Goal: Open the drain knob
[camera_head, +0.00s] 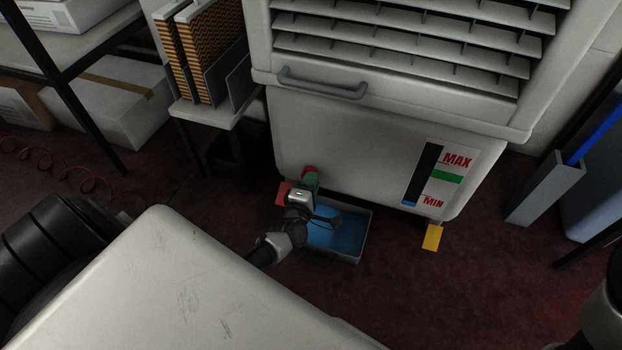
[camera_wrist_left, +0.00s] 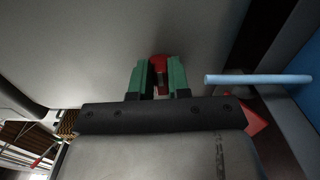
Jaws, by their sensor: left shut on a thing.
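The red drain knob (camera_head: 309,169) is low on the front of the white cooler unit (camera_head: 370,150). In the left wrist view the knob (camera_wrist_left: 158,64) sits between the green fingers of my left gripper (camera_wrist_left: 159,75). My left gripper also shows in the head view (camera_head: 309,178), shut on the knob, which its fingers partly hide. A light blue bar (camera_wrist_left: 258,79), which looks like a stream of water, runs beside the gripper toward a blue surface. A shallow grey tray (camera_head: 361,232) with blue in it lies on the floor below. My right gripper is not in view.
A level gauge (camera_head: 440,175) marked MAX and MIN is on the unit, with blue near its bottom. A red tag (camera_head: 283,194) is beside the gripper and a yellow tag (camera_head: 432,237) hangs to the right. A small stand (camera_head: 212,112) holds filter panels at left.

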